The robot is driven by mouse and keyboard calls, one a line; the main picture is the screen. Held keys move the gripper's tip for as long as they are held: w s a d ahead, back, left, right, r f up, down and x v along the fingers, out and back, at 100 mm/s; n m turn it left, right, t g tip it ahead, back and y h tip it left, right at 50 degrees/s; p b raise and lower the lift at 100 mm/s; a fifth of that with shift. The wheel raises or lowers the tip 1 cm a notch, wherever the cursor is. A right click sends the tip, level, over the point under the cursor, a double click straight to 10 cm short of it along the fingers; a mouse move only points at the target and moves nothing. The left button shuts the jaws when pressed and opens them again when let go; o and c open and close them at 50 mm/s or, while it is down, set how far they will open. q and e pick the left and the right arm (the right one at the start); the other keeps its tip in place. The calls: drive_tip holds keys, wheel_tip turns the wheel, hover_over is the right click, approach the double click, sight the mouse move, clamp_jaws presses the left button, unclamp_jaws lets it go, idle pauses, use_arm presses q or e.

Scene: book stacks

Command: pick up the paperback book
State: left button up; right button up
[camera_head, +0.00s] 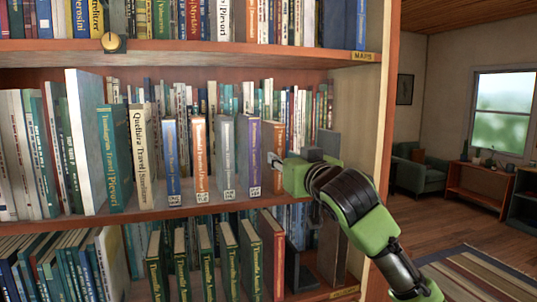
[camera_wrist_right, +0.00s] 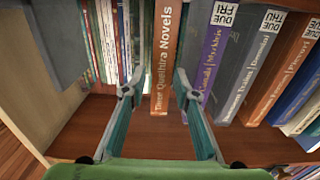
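An orange book (camera_head: 278,150) stands upright on the middle shelf, at the right end of a spaced row. In the right wrist view the orange book (camera_wrist_right: 163,60) shows its spine with a title ending in "Novels". My right gripper (camera_wrist_right: 156,88) is open, with one finger on each side of this spine and gaps visible. In the head view my right gripper (camera_head: 274,163) is at the shelf front by the orange book and hides part of it. No label marks any book as a paperback. My left gripper is not in view.
A purple book (camera_wrist_right: 212,60) stands beside the orange one, then a grey book (camera_head: 222,150) and others with due tags. A dark grey bookend (camera_head: 328,142) stands to the right. The shelf board (camera_head: 150,216) and upright side panel (camera_head: 385,110) bound the space.

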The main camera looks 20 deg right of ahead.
sight(267, 148)
drive_tip(key=shift+w+r+p, duration=0.2)
drive_tip(key=shift+w+p, duration=0.2)
drive_tip(key=shift+w, duration=0.2)
drive_tip(key=shift+w+r+p, duration=0.2)
drive_tip(key=shift+w+p, duration=0.2)
drive_tip(key=shift+w, duration=0.2)
drive_tip(key=w+p, duration=0.1)
drive_tip(key=w, duration=0.2)
drive_tip(key=shift+w+a+f, duration=0.15)
drive_tip(key=shift+w+p, duration=0.8)
drive_tip(key=shift+w, duration=0.45)
drive_tip(key=w+p, duration=0.1)
drive_tip(key=w, duration=0.1)
drive_tip(key=w+p, duration=0.2)
drive_tip(key=shift+a+f, duration=0.2)
drive_tip(key=shift+w+f, duration=0.1)
drive_tip(key=shift+w, duration=0.2)
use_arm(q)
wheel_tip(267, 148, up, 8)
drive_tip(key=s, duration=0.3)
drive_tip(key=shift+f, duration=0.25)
use_arm(e)
drive_tip(key=shift+s, duration=0.1)
drive_tip(key=shift+c, duration=0.4)
clamp_jaws()
